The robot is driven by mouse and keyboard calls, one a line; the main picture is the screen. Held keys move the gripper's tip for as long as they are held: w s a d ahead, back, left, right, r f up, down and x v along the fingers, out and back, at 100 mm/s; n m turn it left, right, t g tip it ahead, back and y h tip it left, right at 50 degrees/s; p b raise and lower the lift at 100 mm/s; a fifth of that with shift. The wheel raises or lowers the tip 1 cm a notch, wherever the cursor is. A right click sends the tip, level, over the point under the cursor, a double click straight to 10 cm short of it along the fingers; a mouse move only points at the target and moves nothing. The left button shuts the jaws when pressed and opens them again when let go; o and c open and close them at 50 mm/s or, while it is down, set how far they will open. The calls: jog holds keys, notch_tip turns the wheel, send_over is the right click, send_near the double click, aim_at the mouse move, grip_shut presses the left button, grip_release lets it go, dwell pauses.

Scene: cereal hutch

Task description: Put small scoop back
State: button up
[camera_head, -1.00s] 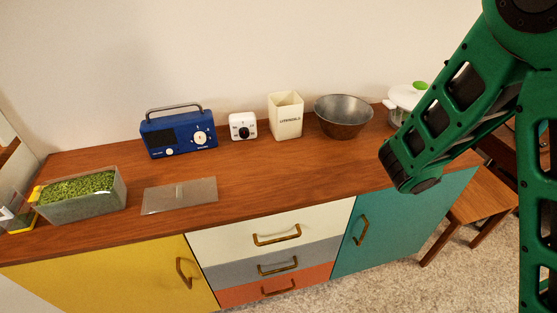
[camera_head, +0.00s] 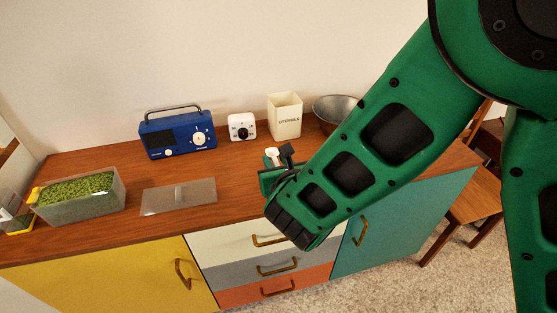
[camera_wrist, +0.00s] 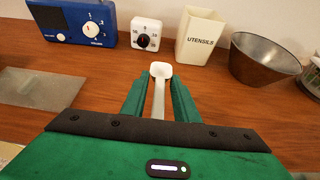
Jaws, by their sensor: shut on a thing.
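My gripper (camera_wrist: 159,100) is shut on the small white scoop (camera_wrist: 160,71). In the wrist view the scoop's handle lies between the two green fingers and its bowl points forward, toward the back of the cabinet top. In the head view the scoop (camera_head: 272,153) shows above the front middle of the cabinet, and my arm hides part of my gripper (camera_head: 276,168). A cream box labelled UTENSILS (camera_head: 285,117) stands upright at the back, beyond the scoop; it also shows in the wrist view (camera_wrist: 200,40). The scoop is apart from the box.
A metal bowl (camera_wrist: 262,60) stands right of the box. A white timer (camera_head: 241,127) and a blue radio (camera_head: 178,134) stand to its left. A clear tub of green grains (camera_head: 80,191) and a flat lid (camera_head: 179,196) lie at left. The wooden top between lid and box is clear.

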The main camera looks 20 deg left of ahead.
jog(key=shift+f, duration=3.3)
jog(key=shift+f, duration=0.65)
jog(key=o, duration=1.2)
